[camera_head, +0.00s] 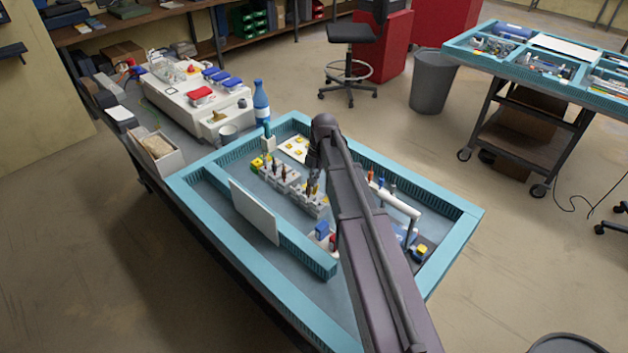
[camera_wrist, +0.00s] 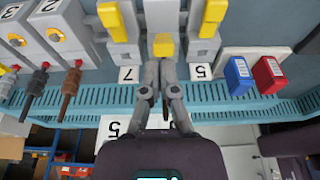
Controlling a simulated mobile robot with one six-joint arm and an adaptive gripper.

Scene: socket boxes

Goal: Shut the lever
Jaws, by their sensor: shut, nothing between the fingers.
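In the wrist view my gripper (camera_wrist: 165,66) is shut and empty, with its fingertips close together at a yellow lever end (camera_wrist: 163,45) on a grey box. I cannot tell whether they touch it. Two more yellow levers stand to either side, the left lever (camera_wrist: 113,20) and the right lever (camera_wrist: 214,14), on grey boxes. Number cards 7 (camera_wrist: 129,74) and 5 (camera_wrist: 201,71) lie beside the boxes. The card between them is hidden by my fingers. In the head view my gripper (camera_head: 313,185) is over the row of boxes (camera_head: 281,179), and the levers are too small to tell apart.
A blue block (camera_wrist: 238,75) and a red block (camera_wrist: 269,74) stand at the right. A slotted blue rail (camera_wrist: 235,107) runs below. A white panel (camera_head: 254,211) stands near the boxes.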

